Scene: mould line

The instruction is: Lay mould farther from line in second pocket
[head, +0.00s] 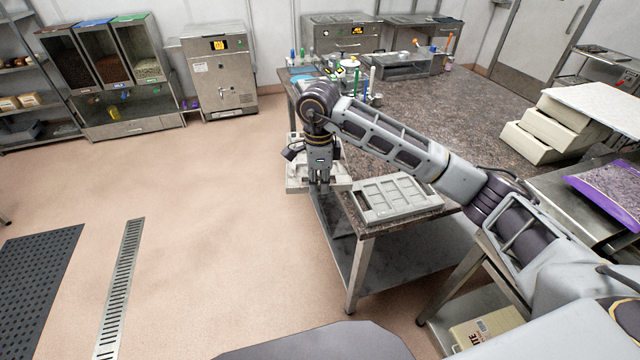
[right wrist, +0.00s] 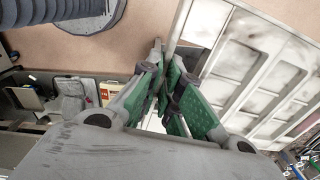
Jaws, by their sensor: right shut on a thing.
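A second pale grey panel with several rectangular pockets (head: 397,198) lies flat on the table's near corner, to the right of the gripper. My left gripper is not in view.
The dark speckled worktable (head: 440,110) has free room behind my arm. Bottles and small tools (head: 345,72) crowd its far left end. White stepped blocks (head: 560,125) stand at the right. The floor left of the table is open.

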